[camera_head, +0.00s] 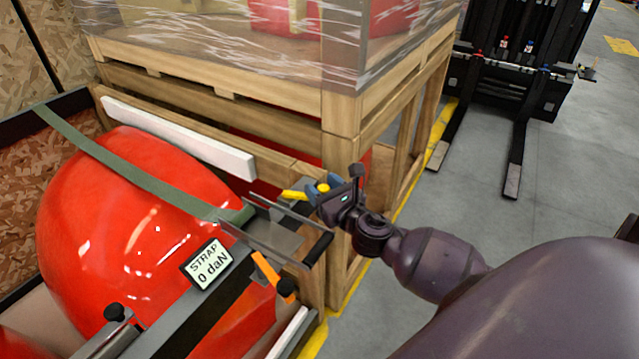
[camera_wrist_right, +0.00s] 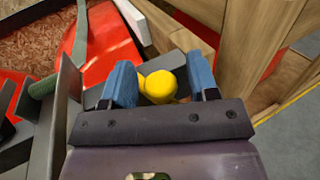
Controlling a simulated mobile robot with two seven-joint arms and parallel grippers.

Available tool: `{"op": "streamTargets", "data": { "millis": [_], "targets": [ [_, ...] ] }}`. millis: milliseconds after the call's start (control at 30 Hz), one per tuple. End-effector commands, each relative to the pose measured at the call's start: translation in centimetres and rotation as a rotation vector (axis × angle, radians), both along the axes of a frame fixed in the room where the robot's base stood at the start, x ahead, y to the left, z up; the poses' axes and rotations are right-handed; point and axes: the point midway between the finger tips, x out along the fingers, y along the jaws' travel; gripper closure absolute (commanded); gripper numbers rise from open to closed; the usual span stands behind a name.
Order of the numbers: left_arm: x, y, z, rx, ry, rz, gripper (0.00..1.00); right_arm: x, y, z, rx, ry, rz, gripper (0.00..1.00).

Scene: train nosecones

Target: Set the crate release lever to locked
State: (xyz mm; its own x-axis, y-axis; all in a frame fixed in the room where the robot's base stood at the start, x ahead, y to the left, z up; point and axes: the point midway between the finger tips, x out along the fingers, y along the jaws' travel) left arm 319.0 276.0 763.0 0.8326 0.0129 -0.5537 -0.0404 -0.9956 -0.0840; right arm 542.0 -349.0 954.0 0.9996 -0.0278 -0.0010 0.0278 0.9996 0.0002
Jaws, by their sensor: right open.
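A yellow lever (camera_head: 294,194) with a round yellow knob (camera_head: 323,187) stands at the crate's near right corner in the head view. In the right wrist view the yellow knob (camera_wrist_right: 160,86) lies between two blue finger pads. My right gripper (camera_head: 322,188) is open, with a pad on either side of the knob; a gap shows on the right side, and contact on the left cannot be told. The lever's pivot is hidden. My left gripper is not in view.
A red nosecone (camera_head: 125,230) lies under a green strap (camera_head: 140,175). A display (camera_head: 206,264) reads "STRAP 0 daN". An orange handle (camera_head: 268,274) is near the front. Wooden crate framing (camera_head: 342,115) rises close behind my gripper. A forklift (camera_head: 520,60) stands at the back right.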

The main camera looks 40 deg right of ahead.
Motion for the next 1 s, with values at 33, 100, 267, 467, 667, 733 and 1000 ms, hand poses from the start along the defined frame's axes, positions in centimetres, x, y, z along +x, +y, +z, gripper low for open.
{"op": "streamTargets", "data": {
  "millis": [33, 100, 267, 467, 667, 733, 1000],
  "targets": [
    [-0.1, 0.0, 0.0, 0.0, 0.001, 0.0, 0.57, -0.9, 0.0, -0.1, 0.0, 0.002, 0.0, 0.46],
    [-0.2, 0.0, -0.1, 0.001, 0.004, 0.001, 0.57, -2.1, 0.0, -0.1, -0.001, 0.002, 0.0, 0.46],
    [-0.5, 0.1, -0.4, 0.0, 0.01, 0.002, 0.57, -4.8, 0.1, -0.1, 0.0, 0.002, -0.001, 0.46],
    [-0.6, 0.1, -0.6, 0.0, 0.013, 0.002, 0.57, -7.5, 0.2, -0.1, 0.0, 0.002, -0.001, 0.46],
    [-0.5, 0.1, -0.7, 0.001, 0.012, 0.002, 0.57, -8.9, 0.2, 0.0, 0.0, 0.0, 0.0, 0.46],
    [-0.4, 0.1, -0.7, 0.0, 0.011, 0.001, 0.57, -9.1, 0.3, 0.0, 0.0, -0.001, -0.001, 0.46],
    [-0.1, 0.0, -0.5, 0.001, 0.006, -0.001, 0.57, -9.2, 0.2, 0.1, 0.0, -0.001, -0.001, 0.46]
  ]
}}
